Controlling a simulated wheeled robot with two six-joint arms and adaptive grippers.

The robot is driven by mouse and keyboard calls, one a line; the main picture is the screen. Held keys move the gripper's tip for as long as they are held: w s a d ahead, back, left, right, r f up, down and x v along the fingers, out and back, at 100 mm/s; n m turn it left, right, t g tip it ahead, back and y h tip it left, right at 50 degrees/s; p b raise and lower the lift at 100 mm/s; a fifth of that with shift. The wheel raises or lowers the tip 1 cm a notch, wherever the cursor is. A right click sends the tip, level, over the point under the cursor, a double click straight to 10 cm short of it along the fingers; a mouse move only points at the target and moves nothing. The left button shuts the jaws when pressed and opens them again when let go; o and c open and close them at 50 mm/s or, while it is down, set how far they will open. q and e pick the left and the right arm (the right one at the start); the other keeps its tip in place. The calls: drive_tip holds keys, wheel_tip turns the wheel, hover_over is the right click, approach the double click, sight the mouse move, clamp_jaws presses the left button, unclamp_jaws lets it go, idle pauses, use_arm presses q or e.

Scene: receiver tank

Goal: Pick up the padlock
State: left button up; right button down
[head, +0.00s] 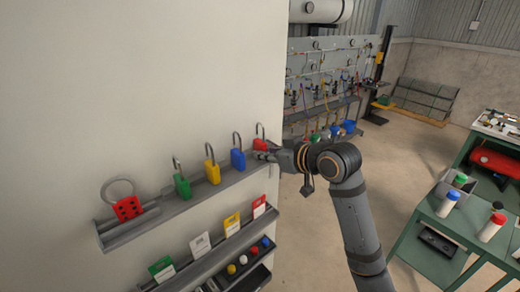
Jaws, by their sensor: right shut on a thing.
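Several padlocks stand in a row on a grey wall shelf (150,227): a green padlock (182,186), a yellow padlock (212,172) and a blue padlock (238,159). A red padlock (260,144) is at the shelf's right end, with its shackle pointing up. My right gripper (266,151) reaches in from the right and is shut on the red padlock. Its fingers hide the lower part of that padlock. Whether the padlock touches the shelf cannot be told. My left gripper is not in view.
A red lockout hasp (127,208) sits at the shelf's left end. Below, a lower rack (205,262) holds coloured tags and small knobs. A green workbench (440,225) with bottles stands at the right. The concrete floor between wall and bench is clear.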

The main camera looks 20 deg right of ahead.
drive_tip(key=shift+r, duration=0.1)
wheel_tip(320, 180, up, 3)
drive_tip(key=shift+f+b, duration=0.15)
drive_tip(key=shift+b, duration=0.25)
drive_tip(key=s+r+b, duration=0.5)
drive_tip(key=s+r, duration=0.5)
drive_tip(key=s, duration=0.4)
drive_tip(key=shift+r, duration=0.1)
idle(0.3)
